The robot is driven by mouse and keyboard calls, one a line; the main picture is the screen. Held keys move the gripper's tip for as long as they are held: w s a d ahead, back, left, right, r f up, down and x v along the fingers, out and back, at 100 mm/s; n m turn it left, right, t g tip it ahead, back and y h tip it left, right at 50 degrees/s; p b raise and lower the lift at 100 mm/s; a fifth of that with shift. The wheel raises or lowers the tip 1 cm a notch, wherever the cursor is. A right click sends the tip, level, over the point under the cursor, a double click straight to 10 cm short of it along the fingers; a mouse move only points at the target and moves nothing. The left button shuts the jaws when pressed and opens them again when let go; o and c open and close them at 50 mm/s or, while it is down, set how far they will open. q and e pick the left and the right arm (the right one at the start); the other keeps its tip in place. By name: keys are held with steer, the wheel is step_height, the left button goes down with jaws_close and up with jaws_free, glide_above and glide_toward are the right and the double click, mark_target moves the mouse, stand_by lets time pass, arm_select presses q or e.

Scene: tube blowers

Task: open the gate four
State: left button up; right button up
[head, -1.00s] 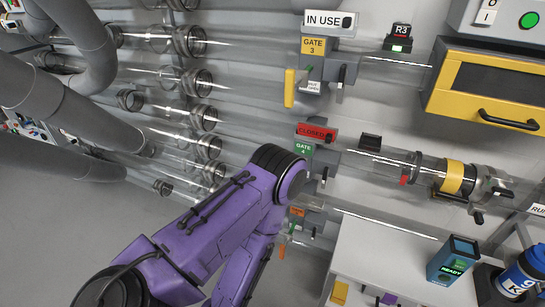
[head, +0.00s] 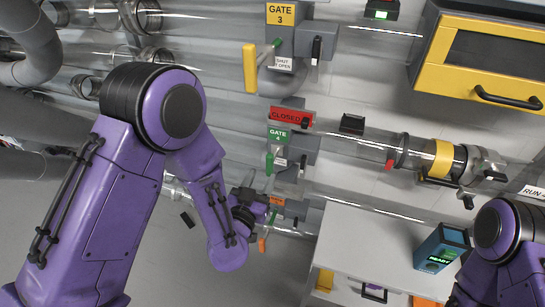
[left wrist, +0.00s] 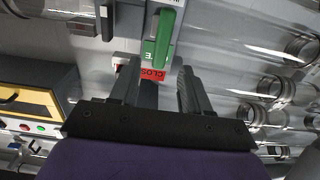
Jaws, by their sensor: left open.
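Gate four (head: 279,136) is a grey block on the clear tube, with a green GATE 4 label and a red CLOSED sign (head: 290,117) above it. Its green handle (head: 269,163) hangs down at the front left of the block. My left gripper (head: 262,203) is below the handle, small and partly merged with dark parts behind it. In the left wrist view the open, empty fingers (left wrist: 160,82) point toward a green handle (left wrist: 159,42) and a red sign (left wrist: 153,73). The handle appears beyond the fingertips, apart from them. My right gripper is out of view.
Gate three (head: 288,40), with a yellow handle (head: 250,67), stands above. A yellow-framed cabinet (head: 420,80) and a white table (head: 350,245) with a READY box (head: 440,250) are at right.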

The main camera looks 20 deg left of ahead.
mark_target(273, 155)
arm_select(q)
steer(key=w+p, duration=0.3)
steer(key=w, duration=0.7)
steer(key=shift+w+d, duration=0.1)
steer(key=shift+w, duration=0.05)
jaws_close()
